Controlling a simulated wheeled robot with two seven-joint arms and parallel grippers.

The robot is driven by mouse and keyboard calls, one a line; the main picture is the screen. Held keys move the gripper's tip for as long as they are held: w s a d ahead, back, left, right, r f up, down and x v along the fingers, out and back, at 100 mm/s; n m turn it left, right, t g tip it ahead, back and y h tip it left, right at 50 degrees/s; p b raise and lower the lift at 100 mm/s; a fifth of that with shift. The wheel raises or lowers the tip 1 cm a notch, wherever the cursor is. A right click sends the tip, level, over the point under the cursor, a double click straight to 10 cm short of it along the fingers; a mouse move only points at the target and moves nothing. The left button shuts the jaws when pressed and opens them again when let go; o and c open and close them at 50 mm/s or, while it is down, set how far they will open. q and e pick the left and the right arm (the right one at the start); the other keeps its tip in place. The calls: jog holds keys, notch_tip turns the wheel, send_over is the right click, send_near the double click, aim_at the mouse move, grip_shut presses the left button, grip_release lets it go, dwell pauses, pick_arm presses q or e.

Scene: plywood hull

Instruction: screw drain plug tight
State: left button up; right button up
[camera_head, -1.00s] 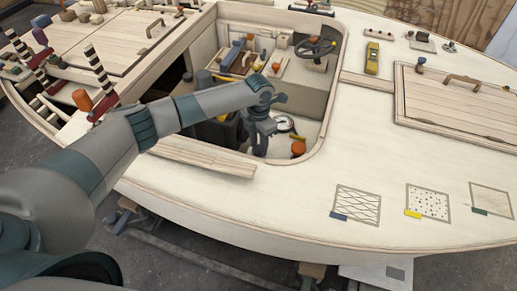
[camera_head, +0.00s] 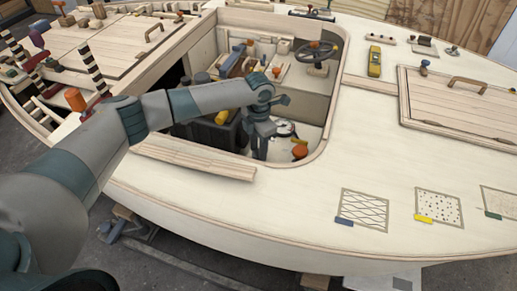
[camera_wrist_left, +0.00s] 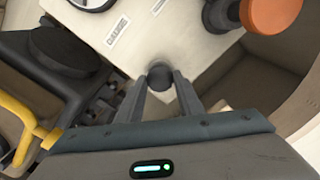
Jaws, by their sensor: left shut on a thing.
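My right gripper is not in view.
An orange knob (camera_head: 299,151) and a white round gauge (camera_head: 284,128) are close to the gripper; the orange knob also shows in the wrist view (camera_wrist_left: 270,12). Dark boxes (camera_head: 210,130) stand left. The cockpit rim (camera_head: 325,140) surrounds the arm. A steering wheel (camera_head: 316,51) is behind.

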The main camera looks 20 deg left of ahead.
pick_arm(q)
jog(key=shift+w+r, duration=0.25)
jog(key=shift+r, duration=0.05)
jog(key=o, duration=1.1)
jog(key=shift+c, duration=0.2)
jog(key=shift+s, duration=0.15)
jog(key=shift+f, duration=0.15)
notch_tip(320, 180, up, 18)
jog(key=b, duration=0.1)
jog(key=shift+f, duration=0.25)
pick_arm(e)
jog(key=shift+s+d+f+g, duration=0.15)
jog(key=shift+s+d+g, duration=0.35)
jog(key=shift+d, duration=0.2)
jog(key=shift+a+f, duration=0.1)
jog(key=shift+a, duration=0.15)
